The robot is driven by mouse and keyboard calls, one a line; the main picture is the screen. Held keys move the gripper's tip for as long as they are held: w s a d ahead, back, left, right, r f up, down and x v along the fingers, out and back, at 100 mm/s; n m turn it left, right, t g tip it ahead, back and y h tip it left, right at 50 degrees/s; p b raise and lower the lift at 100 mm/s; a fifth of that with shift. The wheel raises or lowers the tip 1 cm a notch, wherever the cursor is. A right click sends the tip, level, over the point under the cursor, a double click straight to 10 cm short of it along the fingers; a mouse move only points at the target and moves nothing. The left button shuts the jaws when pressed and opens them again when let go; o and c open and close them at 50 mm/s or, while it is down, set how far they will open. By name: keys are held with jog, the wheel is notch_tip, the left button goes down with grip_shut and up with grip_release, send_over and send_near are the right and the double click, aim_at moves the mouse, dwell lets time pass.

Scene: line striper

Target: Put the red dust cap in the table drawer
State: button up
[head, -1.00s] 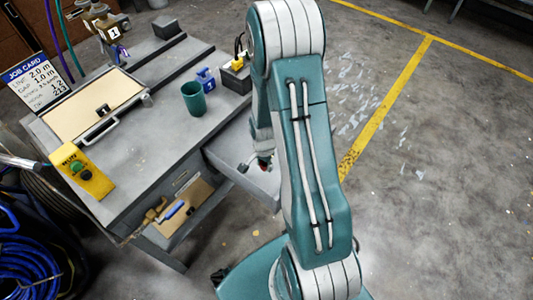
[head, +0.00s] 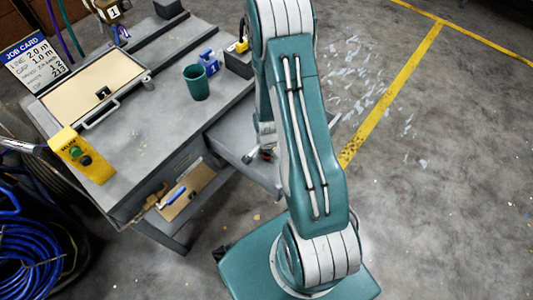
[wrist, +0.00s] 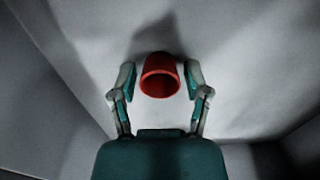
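The red dust cap (wrist: 161,76) is in the wrist view, its round open end facing the camera. It is between the two fingertips of my gripper (wrist: 160,82), with a gap on each side. My gripper is open. The cap is within the grey walls of the open table drawer (head: 231,141); whether it rests fully on the drawer floor I cannot tell. In the head view my arm hides part of the drawer, and only a small speck of red shows beside the gripper.
The grey worktable (head: 150,125) carries a green cup (head: 196,84), a blue item (head: 208,62), a tan case (head: 95,85) and a yellow button box (head: 82,154). A lower shelf (head: 188,190) holds tools. Blue hose (head: 35,250) coils at left. Floor on the right is clear.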

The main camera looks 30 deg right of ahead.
jog(key=shift+d, duration=0.3)
jog(key=shift+r, duration=0.15)
notch_tip(320, 180, up, 12)
notch_tip(320, 180, up, 9)
jog(key=n+t, duration=0.1)
jog(key=n, duration=0.2)
send_over(261, 160)
jog(key=s+a+r+n+t, duration=0.1)
jog(key=s+a+r+n, duration=0.1)
jog(key=r, duration=0.5)
jog(key=s+a+r+n+t, duration=0.2)
jog(key=s+a+r+n, duration=0.1)
jog(key=s+r+n, duration=0.2)
jog(key=s+a+r+n+t, duration=0.1)
jog(key=s+a+r+n, duration=0.2)
jog(key=s+r, duration=0.3)
notch_tip(261, 160, up, 3)
jog(key=shift+a+n+t, duration=0.2)
jog(key=shift+n+t, duration=0.1)
jog(key=shift+n, duration=0.2)
